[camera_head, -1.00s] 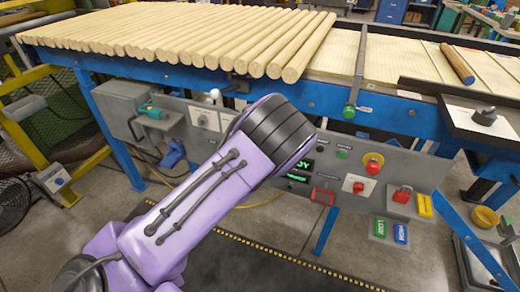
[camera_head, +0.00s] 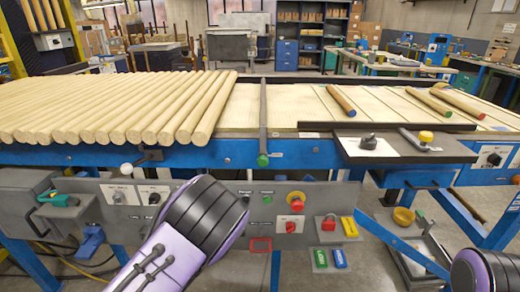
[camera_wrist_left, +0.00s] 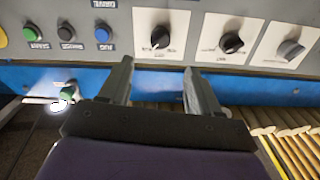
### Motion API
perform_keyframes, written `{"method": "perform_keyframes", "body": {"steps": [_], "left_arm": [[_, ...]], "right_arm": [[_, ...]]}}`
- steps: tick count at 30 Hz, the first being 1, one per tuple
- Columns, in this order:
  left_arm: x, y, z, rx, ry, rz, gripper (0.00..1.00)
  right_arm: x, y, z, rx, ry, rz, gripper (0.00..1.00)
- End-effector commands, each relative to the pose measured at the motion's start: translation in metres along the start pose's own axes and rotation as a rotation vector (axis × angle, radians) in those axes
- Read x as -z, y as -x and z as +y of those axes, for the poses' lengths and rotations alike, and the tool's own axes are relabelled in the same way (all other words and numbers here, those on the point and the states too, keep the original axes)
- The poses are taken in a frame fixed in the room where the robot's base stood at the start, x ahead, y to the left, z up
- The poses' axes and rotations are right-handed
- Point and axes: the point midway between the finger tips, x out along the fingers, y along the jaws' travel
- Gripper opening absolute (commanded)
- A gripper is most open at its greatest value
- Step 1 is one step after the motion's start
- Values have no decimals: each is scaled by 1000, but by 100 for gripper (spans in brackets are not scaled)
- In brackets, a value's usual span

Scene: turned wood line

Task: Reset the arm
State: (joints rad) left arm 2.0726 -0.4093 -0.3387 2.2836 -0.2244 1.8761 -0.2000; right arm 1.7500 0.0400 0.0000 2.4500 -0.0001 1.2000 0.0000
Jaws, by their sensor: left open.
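My left arm (camera_head: 185,235) comes in from the bottom of the head view, in front of the control panel under the line. Its gripper does not show there. In the left wrist view my left gripper (camera_wrist_left: 158,68) is open, with two dark fingers apart and nothing between them. The fingers point towards a grey panel with several knobs (camera_wrist_left: 232,42). Part of my right arm (camera_head: 485,272) shows at the bottom right of the head view; its gripper is out of view.
A blue-framed line carries many round wooden rods (camera_head: 110,105) at the left. Several colour-tipped rods (camera_head: 341,100) lie further right. The grey control panel (camera_head: 290,235) has an emergency button (camera_head: 297,199) and a red padlock (camera_head: 328,222). A yellow bowl (camera_head: 403,216) stands lower right.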

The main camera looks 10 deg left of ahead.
Motion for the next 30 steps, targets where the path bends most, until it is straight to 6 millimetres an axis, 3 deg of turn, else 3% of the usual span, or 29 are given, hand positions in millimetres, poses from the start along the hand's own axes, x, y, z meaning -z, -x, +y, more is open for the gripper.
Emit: {"method": "perform_keyframes", "body": {"steps": [2,5,8,9,12,15,18,21,30], "left_arm": [[-7,1,0,-1,-2,-39,63],[-52,23,-4,35,5,-241,63],[-117,80,-10,106,57,-532,63],[-140,108,-10,134,84,-648,63],[-182,180,-7,199,149,-905,63],[-204,239,0,251,207,-1087,63],[-212,274,5,288,251,-1178,63],[-216,287,4,304,260,-1206,63],[-217,286,4,301,255,-1203,63]], "right_arm": [[0,0,0,0,0,0,43],[0,1,0,0,0,0,43],[3,6,1,0,0,0,43],[4,9,1,0,0,0,43],[6,14,1,0,0,0,43],[8,18,2,0,0,0,43],[9,21,2,0,0,0,43],[9,22,2,0,0,0,43],[9,21,2,0,0,0,43]]}}
